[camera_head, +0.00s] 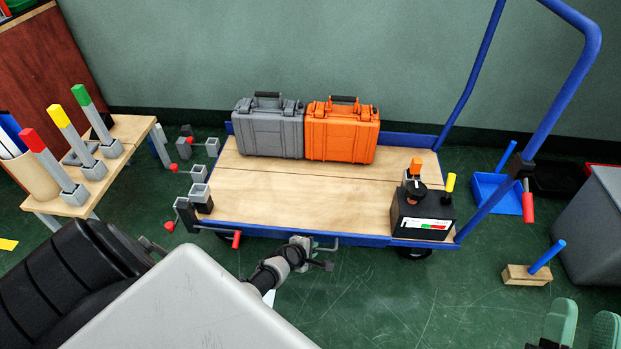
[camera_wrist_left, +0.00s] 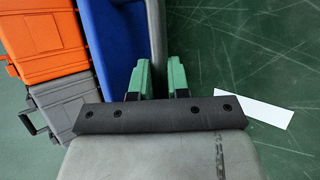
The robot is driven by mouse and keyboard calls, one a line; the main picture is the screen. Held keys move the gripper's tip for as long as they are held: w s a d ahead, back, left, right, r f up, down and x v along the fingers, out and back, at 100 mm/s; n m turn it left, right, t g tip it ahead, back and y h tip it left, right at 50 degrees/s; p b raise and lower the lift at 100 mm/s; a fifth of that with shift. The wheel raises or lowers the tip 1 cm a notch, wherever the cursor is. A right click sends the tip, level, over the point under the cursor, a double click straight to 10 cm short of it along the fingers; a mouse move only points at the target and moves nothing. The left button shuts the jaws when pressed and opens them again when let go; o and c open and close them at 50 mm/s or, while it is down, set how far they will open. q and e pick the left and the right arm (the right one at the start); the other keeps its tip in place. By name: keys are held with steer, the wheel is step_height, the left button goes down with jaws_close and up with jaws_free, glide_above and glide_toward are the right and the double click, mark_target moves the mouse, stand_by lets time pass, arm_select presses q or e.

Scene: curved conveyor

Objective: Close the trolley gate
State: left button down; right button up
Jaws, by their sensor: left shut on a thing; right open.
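The trolley (camera_head: 280,203) has a wooden deck and blue frame. The part I take for its gate is a grey bar with dark fittings, whose end (camera_head: 297,250) shows beside the front edge in the head view. In the left wrist view the grey bar (camera_wrist_left: 155,35) runs along the blue edge, between the green fingers of my left gripper (camera_wrist_left: 163,78), which is shut on it. In the head view my own arm hides this gripper and much of the bar. My right gripper (camera_head: 581,328) is open and empty at the bottom right.
A grey case (camera_head: 268,132) and an orange case (camera_head: 343,135) stand on the deck, with a black box (camera_head: 420,212) at its right end. Grey brackets (camera_head: 200,195) with red handles are at its left end. A small table (camera_head: 128,135) stands left.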

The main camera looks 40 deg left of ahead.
mark_target(312, 235)
arm_select(q)
steer(key=shift+w+a+r+g+p, duration=0.3)
steer(key=shift+w+a+r+p, duration=0.25)
steer(key=shift+w+r+p, duration=0.35)
steer(key=shift+w+a+r+p, duration=0.15)
steer(key=shift+w+a+p, duration=0.15)
steer(key=shift+w+p, duration=0.1)
arm_select(e)
step_height(312, 235, down, 9)
steer(key=d+g+h, duration=0.1)
steer(key=g+h, duration=0.1)
steer(key=g, duration=0.5)
steer(key=shift+w+d+r+g+h, duration=0.2)
steer(key=shift+g+h, duration=0.1)
steer(key=shift+h, duration=0.1)
steer(key=shift+f, duration=0.1)
arm_select(q)
steer(key=shift+w, duration=0.1)
steer(key=c, duration=1.1)
jaws_free()
steer(key=shift+r, duration=0.1)
